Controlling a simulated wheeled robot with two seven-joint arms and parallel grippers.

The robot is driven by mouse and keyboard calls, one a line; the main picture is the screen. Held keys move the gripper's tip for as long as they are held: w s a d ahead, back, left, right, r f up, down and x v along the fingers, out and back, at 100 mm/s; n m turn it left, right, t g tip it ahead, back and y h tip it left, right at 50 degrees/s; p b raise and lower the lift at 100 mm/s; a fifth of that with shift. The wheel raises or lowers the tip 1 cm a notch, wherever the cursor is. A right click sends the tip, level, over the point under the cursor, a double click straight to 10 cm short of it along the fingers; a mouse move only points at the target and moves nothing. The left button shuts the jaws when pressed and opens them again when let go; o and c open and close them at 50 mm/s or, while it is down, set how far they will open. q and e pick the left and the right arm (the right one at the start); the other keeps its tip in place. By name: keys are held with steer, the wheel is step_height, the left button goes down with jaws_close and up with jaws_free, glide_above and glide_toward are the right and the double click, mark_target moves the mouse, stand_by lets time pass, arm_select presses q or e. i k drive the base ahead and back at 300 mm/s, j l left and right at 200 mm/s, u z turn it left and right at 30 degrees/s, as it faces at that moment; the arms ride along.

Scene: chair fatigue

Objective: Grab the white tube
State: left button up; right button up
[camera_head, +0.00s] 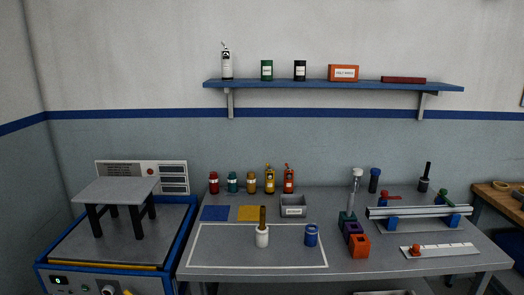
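A tall pale tube with a white cap (356,185) stands upright at the middle right of the workbench, its lower end in or behind a dark green block (347,217). A dark blue tube-like item (374,181) stands just right of it, towards the back. A short white cylinder (262,237) with a brown handle on top stands within the white outlined area of the bench. Neither of my grippers is in view.
Purple (352,229) and orange (359,246) blocks stand in front of the green one. A silver rail (419,211) on blue supports is to the right. A blue jar (311,235), grey bin (293,207) and several bottles are left. A blue shelf (330,85) hangs above.

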mark_target(261, 237)
steer(key=i+l, duration=0.25)
steer(key=l, duration=0.15)
steer(key=i+l, duration=0.3)
steer(key=i+l+u, duration=0.1)
steer(key=i+l, duration=0.15)
steer(key=l, duration=0.25)
steer(key=i+l, duration=0.25)
steer(key=l, duration=0.2)
